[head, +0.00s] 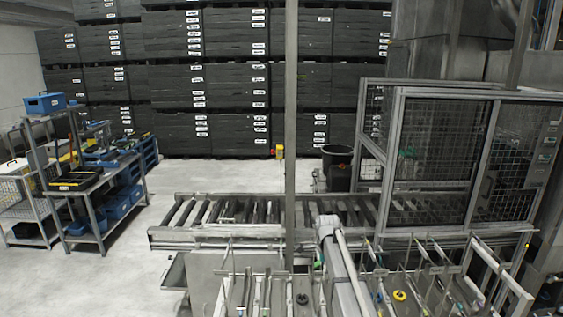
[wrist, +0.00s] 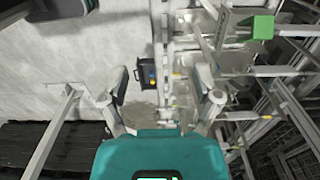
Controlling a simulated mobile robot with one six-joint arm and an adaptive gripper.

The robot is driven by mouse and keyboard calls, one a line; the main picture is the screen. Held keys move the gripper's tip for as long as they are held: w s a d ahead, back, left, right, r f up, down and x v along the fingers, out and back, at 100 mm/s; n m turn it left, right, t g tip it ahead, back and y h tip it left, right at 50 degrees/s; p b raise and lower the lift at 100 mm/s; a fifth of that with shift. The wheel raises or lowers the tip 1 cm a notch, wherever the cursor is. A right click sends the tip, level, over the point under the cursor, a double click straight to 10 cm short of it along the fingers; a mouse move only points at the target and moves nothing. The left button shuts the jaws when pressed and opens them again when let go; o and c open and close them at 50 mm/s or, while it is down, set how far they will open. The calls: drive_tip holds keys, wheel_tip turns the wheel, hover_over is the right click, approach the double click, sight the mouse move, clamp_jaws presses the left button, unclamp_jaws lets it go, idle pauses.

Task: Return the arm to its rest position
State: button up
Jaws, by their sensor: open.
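My gripper (wrist: 160,90) shows in the wrist view. Its two grey fingers stand wide apart above the teal gripper body, and nothing is between their tips at close range. Beyond the fingers, a small black box (wrist: 153,72) with a blue and yellow mark lies on or near the pale floor. I cannot tell how far it is from the fingertips. In the head view I cannot make out the gripper.
A roller conveyor (head: 215,233) crosses the middle, with wire-mesh cages (head: 440,160) at right. Racks with upright rods fill the front. A thin pole (head: 291,130) stands in front. A tool bench (head: 100,205) is at left, stacked dark crates (head: 225,85) behind. Floor (head: 175,185) between is clear.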

drive_tip(key=s+d+f+n+b, duration=0.1)
drive_tip(key=s+f+n+b, duration=0.8)
drive_tip(key=s, duration=0.6)
drive_tip(key=s+f+n+b, duration=0.9)
drive_tip(key=s+f+b, duration=0.4)
drive_tip(key=s, duration=0.2)
drive_tip(key=shift+d+f, duration=0.2)
drive_tip(key=shift+d, duration=0.15)
drive_tip(key=c, duration=0.4)
drive_tip(key=shift+s, duration=0.1)
